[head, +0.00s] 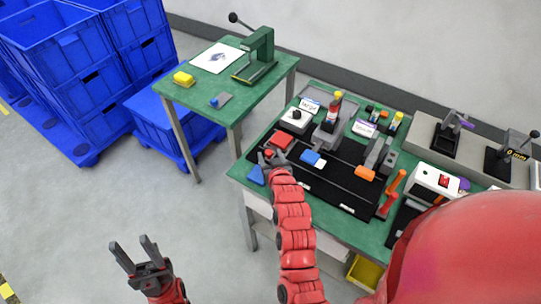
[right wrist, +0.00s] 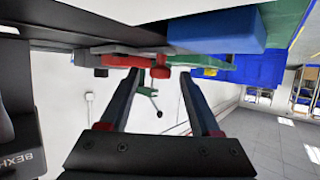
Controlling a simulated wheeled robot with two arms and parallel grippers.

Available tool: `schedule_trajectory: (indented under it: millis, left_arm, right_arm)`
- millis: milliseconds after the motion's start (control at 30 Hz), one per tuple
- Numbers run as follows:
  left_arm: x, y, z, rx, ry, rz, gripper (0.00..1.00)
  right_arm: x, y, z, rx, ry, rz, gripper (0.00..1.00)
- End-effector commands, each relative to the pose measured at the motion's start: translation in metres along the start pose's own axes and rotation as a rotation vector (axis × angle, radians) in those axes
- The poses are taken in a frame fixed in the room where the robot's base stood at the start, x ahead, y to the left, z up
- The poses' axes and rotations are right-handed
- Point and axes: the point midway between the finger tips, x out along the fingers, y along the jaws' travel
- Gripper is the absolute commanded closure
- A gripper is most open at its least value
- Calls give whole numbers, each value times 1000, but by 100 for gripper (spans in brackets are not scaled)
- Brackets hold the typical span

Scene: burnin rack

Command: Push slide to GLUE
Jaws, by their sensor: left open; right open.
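A long black panel (head: 335,188) lies along the front of the green workbench. My right gripper (head: 269,156) is at its left end, fingers open. A small red knob (right wrist: 161,67) shows between and just beyond the open fingertips (right wrist: 155,78) in the right wrist view; contact cannot be told. A flat red piece (head: 282,140) lies just beyond the gripper. A blue and white block (head: 313,159) and an orange block (head: 365,173) sit further right on the panel. I cannot read a GLUE mark. My left gripper (head: 139,256) is open and empty above the floor.
A blue wedge (head: 256,175) lies at the bench's left edge. Bottles, a white box (head: 296,119) and grey fixtures stand behind the panel. A second green table (head: 215,92) with a press is at the back left. Blue crates (head: 60,50) are stacked left.

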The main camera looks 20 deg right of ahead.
Motion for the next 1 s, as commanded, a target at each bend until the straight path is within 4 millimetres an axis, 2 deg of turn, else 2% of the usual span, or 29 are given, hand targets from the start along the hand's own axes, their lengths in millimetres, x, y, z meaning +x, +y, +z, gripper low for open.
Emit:
schedule_trajectory:
  millis: [167,500,1000]
  left_arm:
    - [0,0,0,0,0,0,50]
    - [0,0,0,0,0,0,50]
    - [0,0,0,0,0,0,50]
  right_arm:
    - [0,0,0,0,0,0,38]
    - [0,0,0,0,0,0,99]
    - [0,0,0,0,-1,0,100]
